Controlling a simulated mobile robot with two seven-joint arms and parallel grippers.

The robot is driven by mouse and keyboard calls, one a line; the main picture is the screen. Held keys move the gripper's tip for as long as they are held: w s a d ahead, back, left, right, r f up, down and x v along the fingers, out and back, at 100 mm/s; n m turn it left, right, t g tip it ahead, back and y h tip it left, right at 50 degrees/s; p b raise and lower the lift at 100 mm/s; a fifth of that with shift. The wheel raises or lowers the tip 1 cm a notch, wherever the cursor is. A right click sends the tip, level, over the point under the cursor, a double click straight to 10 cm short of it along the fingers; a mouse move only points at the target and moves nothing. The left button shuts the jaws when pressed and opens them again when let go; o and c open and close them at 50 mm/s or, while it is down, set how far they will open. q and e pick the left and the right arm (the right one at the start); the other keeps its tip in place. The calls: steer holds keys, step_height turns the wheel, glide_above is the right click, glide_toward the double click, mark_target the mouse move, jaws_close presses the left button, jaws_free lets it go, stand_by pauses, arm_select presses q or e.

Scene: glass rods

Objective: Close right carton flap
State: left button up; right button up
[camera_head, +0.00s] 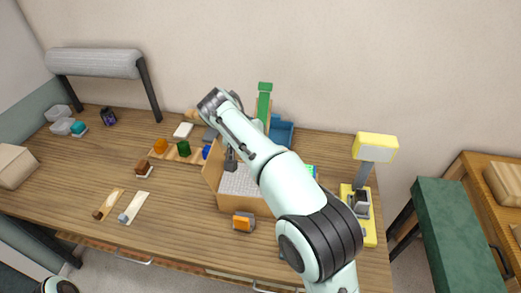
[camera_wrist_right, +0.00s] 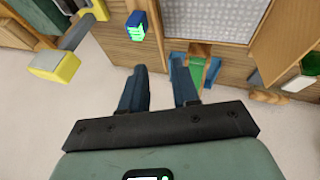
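The carton (camera_head: 232,201) stands open near the front middle of the table, with a grey speckled inside. Its left flap (camera_head: 212,174) stands up and outward. My right arm crosses over the carton's right part in the head view and hides the right flap there. The wrist view, roughly upside down, shows the speckled inside (camera_wrist_right: 215,14) and a raised flap (camera_wrist_right: 283,40) at the right. I cannot make out the right flap clearly. My right gripper (camera_wrist_right: 158,67) is open and empty, its two fingers apart, with the carton beyond them.
A yellow lamp (camera_head: 377,147) stands right of the carton, beside a lit display (camera_wrist_right: 136,26). A blue bin (camera_head: 282,133) and green tower (camera_head: 264,102) stand behind. An orange-faced block (camera_head: 243,222) sits in front. Left are a coloured-block rack (camera_head: 170,154) and two small boards.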

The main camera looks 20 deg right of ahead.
steer(key=shift+c, duration=0.3)
steer(key=shift+d+f, duration=0.1)
steer(key=shift+d, duration=0.05)
jaws_close()
steer(key=d+f+y, duration=0.2)
steer(key=d, duration=0.1)
steer(key=s+d+f+y, duration=0.1)
steer(key=d, duration=0.1)
steer(key=s+d+r+t+y, duration=0.4)
steer(key=s+d+r+y, duration=0.1)
steer(key=s+d+r, duration=0.15)
steer(key=shift+w+a+r+x, duration=0.2)
steer(key=shift+a+x, duration=0.2)
steer(key=shift+x, duration=1.75)
steer(key=shift+w+a+r+x, duration=0.15)
steer(key=shift+a+x, duration=0.25)
steer(key=shift+x, duration=1.8)
steer(key=shift+w+a+r+x, duration=0.15)
steer(key=shift+a+r+x, duration=0.2)
steer(key=shift+x, duration=1.8)
